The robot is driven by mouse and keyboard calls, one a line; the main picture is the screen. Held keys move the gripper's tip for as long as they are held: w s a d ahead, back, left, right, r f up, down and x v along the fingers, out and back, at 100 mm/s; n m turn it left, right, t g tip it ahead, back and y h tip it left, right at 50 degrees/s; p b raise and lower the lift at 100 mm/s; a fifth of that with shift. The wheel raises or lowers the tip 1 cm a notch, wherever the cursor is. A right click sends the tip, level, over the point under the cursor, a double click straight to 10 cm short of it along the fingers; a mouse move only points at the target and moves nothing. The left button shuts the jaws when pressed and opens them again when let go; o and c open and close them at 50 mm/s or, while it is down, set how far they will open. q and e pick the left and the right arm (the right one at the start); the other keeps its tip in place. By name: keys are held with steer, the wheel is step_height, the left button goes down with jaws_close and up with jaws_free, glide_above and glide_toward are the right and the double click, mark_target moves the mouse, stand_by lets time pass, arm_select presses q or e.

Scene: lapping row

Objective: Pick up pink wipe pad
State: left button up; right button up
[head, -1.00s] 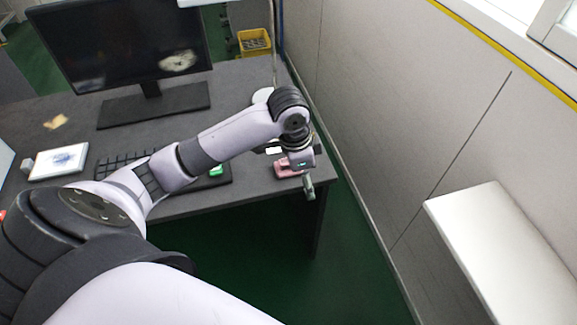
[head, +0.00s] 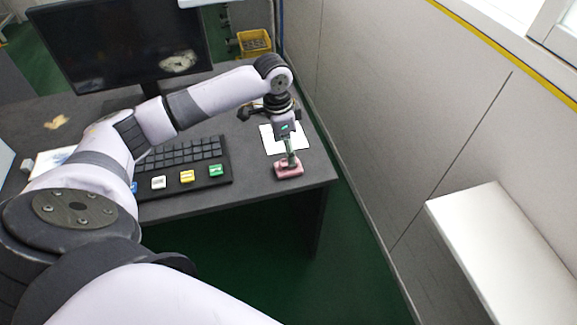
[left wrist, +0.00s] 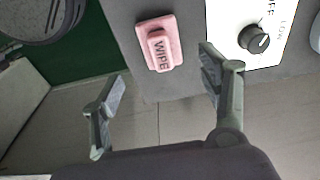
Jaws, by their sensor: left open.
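The pink wipe pad (head: 290,171) lies on the grey desk near its front right corner. In the left wrist view the pad (left wrist: 172,30) shows the word WIPE on its raised grip. My left gripper (head: 289,150) points down and looks just above or behind the pad in the head view. In the left wrist view my left gripper (left wrist: 160,88) is open and empty, and the pad lies beyond the fingertips, between their lines. I cannot tell the exact height above it. My right gripper is not in view.
A white panel (head: 269,142) with a black knob (left wrist: 254,39) lies close to the pad. A keyboard (head: 190,150) with coloured buttons and a monitor (head: 120,45) stand to the left. A grey wall (head: 400,110) and white ledge (head: 500,250) are on the right.

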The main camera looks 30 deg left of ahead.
arm_select(q)
steer(key=shift+w+d+f, duration=0.1)
steer(key=shift+w+f, duration=0.1)
steer(key=shift+f, duration=1.55)
steer(key=shift+w+d+f, duration=0.1)
steer(key=shift+w+f, duration=0.05)
steer(key=shift+f, duration=1.55)
steer(key=shift+c, duration=0.4)
steer(key=c, duration=1.1)
steer(key=shift+o, duration=0.2)
steer(key=shift+r, duration=0.1)
step_height(320, 180, up, 20)
